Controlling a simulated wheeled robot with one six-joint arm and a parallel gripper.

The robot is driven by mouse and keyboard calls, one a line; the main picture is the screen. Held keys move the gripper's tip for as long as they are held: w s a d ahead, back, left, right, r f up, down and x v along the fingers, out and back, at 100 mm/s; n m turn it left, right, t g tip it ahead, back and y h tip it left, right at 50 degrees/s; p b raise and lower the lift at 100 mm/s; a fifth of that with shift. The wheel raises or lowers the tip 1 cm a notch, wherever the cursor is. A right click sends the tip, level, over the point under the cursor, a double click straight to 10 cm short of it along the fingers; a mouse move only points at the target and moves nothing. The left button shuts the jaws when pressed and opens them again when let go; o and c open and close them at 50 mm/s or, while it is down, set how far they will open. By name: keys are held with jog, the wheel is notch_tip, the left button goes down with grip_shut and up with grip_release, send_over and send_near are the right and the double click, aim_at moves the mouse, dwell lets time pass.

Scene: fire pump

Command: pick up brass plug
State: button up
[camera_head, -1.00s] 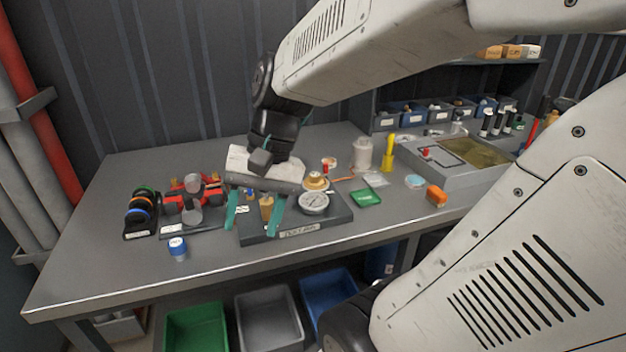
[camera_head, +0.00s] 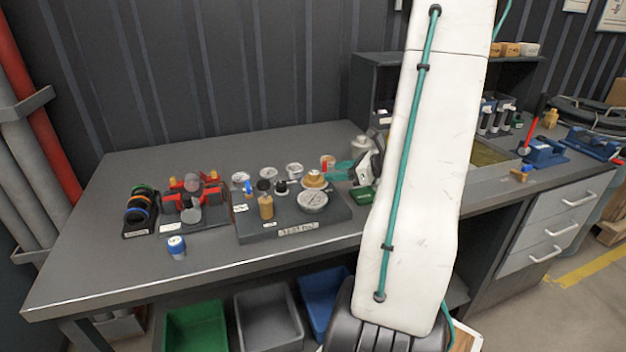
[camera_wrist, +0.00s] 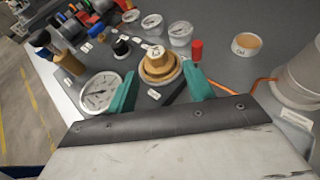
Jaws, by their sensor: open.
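A stepped round brass piece (camera_head: 314,180) with a pale label on top sits at the right of the dark test board (camera_head: 290,226). In the wrist view this brass piece (camera_wrist: 160,66) lies ahead, between the lines of my two teal fingers. A taller brass cylinder (camera_head: 266,207) stands nearer the board's front; it also shows in the wrist view (camera_wrist: 68,63). I cannot tell for certain which one is the brass plug. My gripper (camera_head: 340,171) is open and empty, right of the stepped piece, and shows large in the wrist view (camera_wrist: 160,73).
A white dial gauge (camera_head: 312,201) lies close to the stepped piece, and a red cap (camera_wrist: 197,50) stands beside it. A pale cylinder (camera_wrist: 303,75) stands at right.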

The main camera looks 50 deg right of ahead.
aim_at(320, 180)
jog(key=x, duration=0.6)
jog(key=shift+a, duration=0.25)
grip_shut()
